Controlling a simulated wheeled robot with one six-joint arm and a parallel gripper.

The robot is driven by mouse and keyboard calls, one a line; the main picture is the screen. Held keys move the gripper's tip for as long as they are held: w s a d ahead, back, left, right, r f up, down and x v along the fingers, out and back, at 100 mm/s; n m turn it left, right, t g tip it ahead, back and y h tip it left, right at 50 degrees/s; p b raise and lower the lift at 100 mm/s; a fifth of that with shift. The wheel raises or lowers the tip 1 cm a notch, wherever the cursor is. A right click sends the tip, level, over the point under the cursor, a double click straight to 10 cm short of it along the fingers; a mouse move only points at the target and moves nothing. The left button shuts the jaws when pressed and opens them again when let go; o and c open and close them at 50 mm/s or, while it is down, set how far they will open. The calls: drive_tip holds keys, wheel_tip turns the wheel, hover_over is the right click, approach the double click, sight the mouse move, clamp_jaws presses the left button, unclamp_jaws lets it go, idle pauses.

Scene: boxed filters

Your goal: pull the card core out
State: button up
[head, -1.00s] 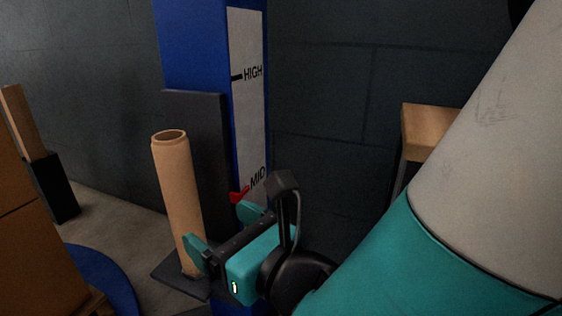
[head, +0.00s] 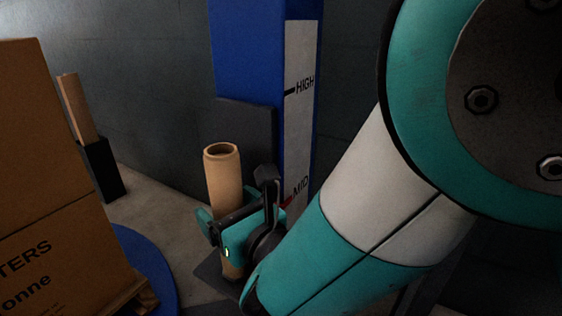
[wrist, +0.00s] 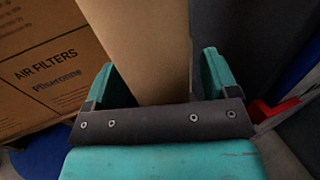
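The card core (head: 223,172) is a tan hollow tube standing upright on a dark base plate (head: 214,278), in front of a dark upright panel. My gripper (head: 240,208) is at its lower half, with teal fingers on either side of it. In the wrist view the core (wrist: 146,45) rises between the two fingers of my gripper (wrist: 160,80). The gripper hides part of the core's lower half.
A blue column (head: 247,50) with a white HIGH and MID scale (head: 298,120) and a red pointer (head: 285,203) stands behind. Stacked AIR FILTERS cartons (head: 50,150) stand at left on a pallet (head: 135,298). A black holder (head: 103,170) with a tan piece stands farther back.

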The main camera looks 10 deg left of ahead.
sight(232, 173)
drive_tip(key=c, duration=0.9)
drive_tip(key=shift+r, duration=0.2)
drive_tip(key=shift+r+p, duration=3.85)
drive_tip(key=shift+p, duration=0.45)
wheel_tip(232, 173, up, 9)
drive_tip(key=p, duration=0.9)
